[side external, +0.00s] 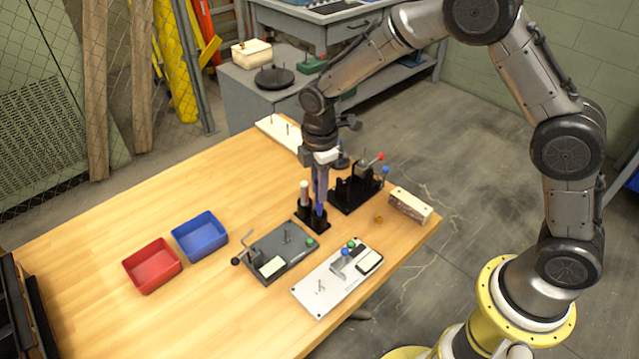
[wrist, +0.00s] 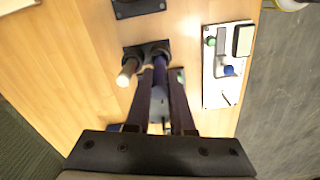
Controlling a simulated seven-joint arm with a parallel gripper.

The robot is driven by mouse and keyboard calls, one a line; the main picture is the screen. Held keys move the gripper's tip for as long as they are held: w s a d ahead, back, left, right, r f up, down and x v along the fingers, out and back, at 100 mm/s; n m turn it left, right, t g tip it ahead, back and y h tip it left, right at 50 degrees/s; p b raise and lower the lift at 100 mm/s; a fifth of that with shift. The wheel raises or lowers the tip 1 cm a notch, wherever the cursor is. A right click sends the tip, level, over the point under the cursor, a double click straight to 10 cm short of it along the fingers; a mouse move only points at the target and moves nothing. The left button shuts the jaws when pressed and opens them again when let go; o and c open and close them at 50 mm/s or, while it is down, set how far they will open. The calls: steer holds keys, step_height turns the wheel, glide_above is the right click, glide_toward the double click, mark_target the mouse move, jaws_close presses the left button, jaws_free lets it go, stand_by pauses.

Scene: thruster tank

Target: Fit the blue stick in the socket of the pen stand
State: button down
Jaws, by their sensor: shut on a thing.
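The black pen stand (side external: 312,226) is on the wooden table, below my gripper. It also shows at the top of the wrist view (wrist: 133,51). A pale stick (side external: 304,194) stands upright at its left; in the wrist view the pale stick (wrist: 126,74) is left of my fingers. My gripper (side external: 320,192) points down over the stand and is shut on the blue stick (side external: 319,209). In the wrist view the blue stick (wrist: 160,67) is between the fingers and its far end meets the stand. How deep it sits in the socket is hidden.
A black rack (side external: 352,194) with upright parts stands close behind right. A grey fixture plate (side external: 285,250) and a white plate (side external: 325,288) lie in front. Red (side external: 152,270) and blue (side external: 200,240) bins are left. A block (side external: 410,205) lies near the right edge.

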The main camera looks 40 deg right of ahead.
steer(key=shift+f, duration=1.85)
stand_by(0.9)
steer(key=c, duration=0.7)
jaws_free()
step_height(320, 180, up, 18)
stand_by(0.4)
steer(key=shift+d, duration=0.1)
stand_by(0.4)
